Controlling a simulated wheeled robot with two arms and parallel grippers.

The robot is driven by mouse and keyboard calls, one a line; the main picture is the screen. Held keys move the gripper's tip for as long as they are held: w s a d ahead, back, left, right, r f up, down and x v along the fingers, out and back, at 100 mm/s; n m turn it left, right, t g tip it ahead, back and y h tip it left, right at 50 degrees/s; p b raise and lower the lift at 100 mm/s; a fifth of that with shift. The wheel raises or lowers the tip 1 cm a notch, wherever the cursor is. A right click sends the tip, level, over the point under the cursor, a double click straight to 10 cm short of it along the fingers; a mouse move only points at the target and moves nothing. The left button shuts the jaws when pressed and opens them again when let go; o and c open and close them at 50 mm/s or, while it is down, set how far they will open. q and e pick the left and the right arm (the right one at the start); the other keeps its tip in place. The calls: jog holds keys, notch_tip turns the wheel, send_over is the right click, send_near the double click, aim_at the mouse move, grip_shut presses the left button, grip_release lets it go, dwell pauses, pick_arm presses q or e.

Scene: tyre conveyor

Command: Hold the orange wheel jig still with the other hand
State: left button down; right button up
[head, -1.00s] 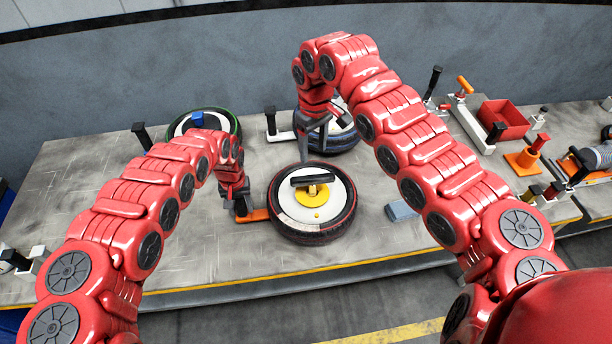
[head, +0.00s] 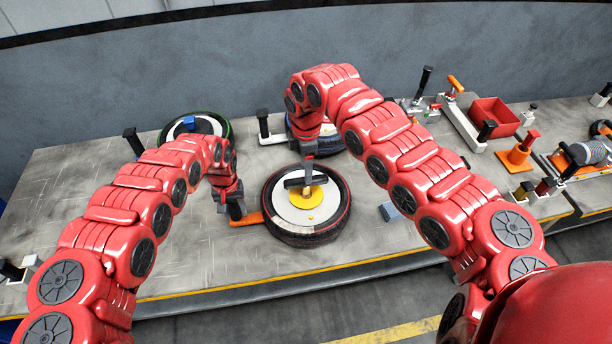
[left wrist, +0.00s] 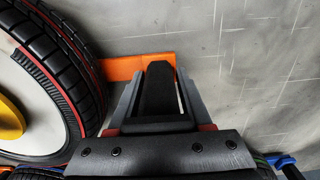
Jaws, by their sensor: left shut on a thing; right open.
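The orange wheel jig (head: 247,219) shows as a short orange bar at the left side of a wheel with a red-lined black tyre (head: 300,236). In the left wrist view its orange bar (left wrist: 122,68) reaches from the tyre to a black upright handle (left wrist: 158,92). My left gripper (head: 236,209) is shut on that handle, with a finger on each side (left wrist: 157,100). A black bar handle (head: 293,183) stands on the yellow hub (head: 306,200) of the wheel. My right gripper (head: 308,168) is open, with its fingers at this bar; whether they touch it is unclear.
A red bin (head: 494,117) and an orange stand (head: 519,156) are at the right.

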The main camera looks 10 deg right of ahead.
aim_at(306, 188)
jog(key=shift+f, duration=2.15)
grip_shut()
